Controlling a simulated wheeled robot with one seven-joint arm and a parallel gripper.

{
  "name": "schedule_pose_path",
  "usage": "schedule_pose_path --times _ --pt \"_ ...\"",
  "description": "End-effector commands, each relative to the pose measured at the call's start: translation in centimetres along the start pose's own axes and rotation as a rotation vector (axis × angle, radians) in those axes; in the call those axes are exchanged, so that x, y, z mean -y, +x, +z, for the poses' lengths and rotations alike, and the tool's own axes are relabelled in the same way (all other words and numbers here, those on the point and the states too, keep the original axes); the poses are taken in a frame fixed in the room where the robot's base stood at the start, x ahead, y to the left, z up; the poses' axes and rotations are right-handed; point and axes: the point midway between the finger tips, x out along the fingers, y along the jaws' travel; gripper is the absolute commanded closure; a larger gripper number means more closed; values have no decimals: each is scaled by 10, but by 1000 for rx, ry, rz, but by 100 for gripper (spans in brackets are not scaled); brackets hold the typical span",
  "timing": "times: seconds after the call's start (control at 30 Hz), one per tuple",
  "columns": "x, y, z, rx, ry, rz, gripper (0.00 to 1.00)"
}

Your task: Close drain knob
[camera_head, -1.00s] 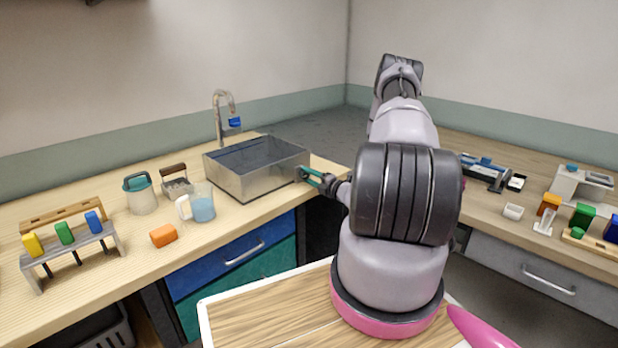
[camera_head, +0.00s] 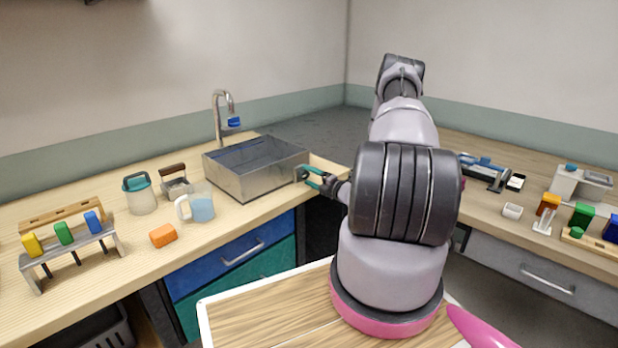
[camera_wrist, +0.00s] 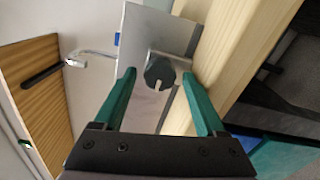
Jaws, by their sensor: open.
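The drain knob (camera_wrist: 160,72) is a dark round knob with a light pointer mark, on the side wall of the metal sink (camera_wrist: 140,38). In the wrist view it sits between and just beyond my gripper's two green fingers (camera_wrist: 163,84), which are open and apart from each other. In the head view my gripper (camera_head: 311,177) is at the right end of the sink (camera_head: 255,178), by its side wall. The knob is hard to make out there, close to the fingers.
A curved faucet (camera_head: 222,115) with a blue part stands behind the sink. A measuring cup (camera_head: 202,207), a green-lidded jar (camera_head: 143,197) and an orange block (camera_head: 163,236) are left of it. The wooden counter edge (camera_wrist: 245,45) runs close beside my fingers.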

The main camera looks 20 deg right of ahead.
Motion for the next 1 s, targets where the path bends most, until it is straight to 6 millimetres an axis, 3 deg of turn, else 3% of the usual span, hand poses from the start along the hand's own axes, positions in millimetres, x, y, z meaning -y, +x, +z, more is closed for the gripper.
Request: schedule_pose_path --times 0.3,0.5,1.0 --pt "2 -64 2 5 4 -5 20" --pt "1 -93 2 4 2 -4 20" --pt "1 -103 1 2 2 -3 20"
